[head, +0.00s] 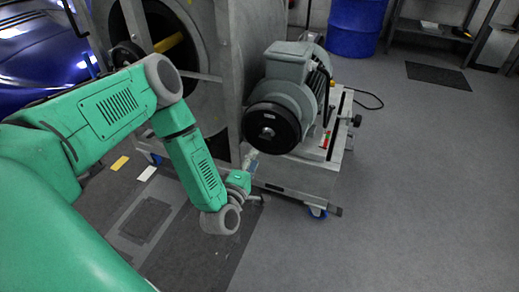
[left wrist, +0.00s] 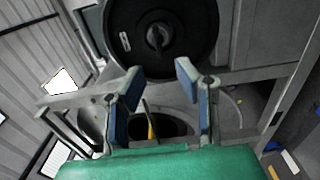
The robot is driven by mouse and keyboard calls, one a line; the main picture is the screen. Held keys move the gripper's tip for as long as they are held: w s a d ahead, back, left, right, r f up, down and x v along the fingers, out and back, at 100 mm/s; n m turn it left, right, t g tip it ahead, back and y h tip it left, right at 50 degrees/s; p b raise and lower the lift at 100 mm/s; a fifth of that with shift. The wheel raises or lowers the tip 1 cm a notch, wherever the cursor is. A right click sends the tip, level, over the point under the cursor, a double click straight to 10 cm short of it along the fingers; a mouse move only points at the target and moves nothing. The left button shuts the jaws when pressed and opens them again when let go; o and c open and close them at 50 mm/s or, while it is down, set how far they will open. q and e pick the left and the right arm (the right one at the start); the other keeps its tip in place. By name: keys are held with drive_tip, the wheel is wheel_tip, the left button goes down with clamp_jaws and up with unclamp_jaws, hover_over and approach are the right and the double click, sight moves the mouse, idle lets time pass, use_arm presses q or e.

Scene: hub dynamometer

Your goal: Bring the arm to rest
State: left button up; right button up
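My green left arm (head: 192,165) comes in from the left of the head view and bends down at the elbow. Its wrist hangs over the floor mat, in front of the grey motor stand. My left gripper (head: 252,160) shows small there, just below the black hub of the motor (head: 275,125). In the left wrist view the left gripper (left wrist: 158,74) has its two blue-padded fingers apart, with nothing between them. A black round disc (left wrist: 195,30) faces it beyond the fingertips. My right gripper is in neither view.
The grey motor (head: 290,70) sits on a wheeled metal stand (head: 300,180), close to the left wrist. A large drum-like machine (head: 235,45) stands behind the arm. A blue barrel (head: 355,25) and a shelf (head: 435,32) stand at the back. The floor at right is clear.

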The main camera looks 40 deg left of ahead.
use_arm(q)
drive_tip(key=shift+v, duration=0.9)
drive_tip(key=shift+d, duration=0.1)
drive_tip(key=s+d+m+g+h+p, duration=0.75)
drive_tip(key=s+d+m+g, duration=0.25)
drive_tip(key=s+d+m, duration=0.3)
drive_tip(key=s+a+r+m+g+y+p, duration=0.1)
drive_tip(key=s+a+r+m+g+p, duration=0.1)
drive_tip(key=s, duration=0.5)
drive_tip(key=s+a+r+m+g+y+p, duration=0.2)
drive_tip(key=s+a+m+g, duration=0.3)
drive_tip(key=s+m, duration=0.1)
drive_tip(key=shift+s, duration=0.85)
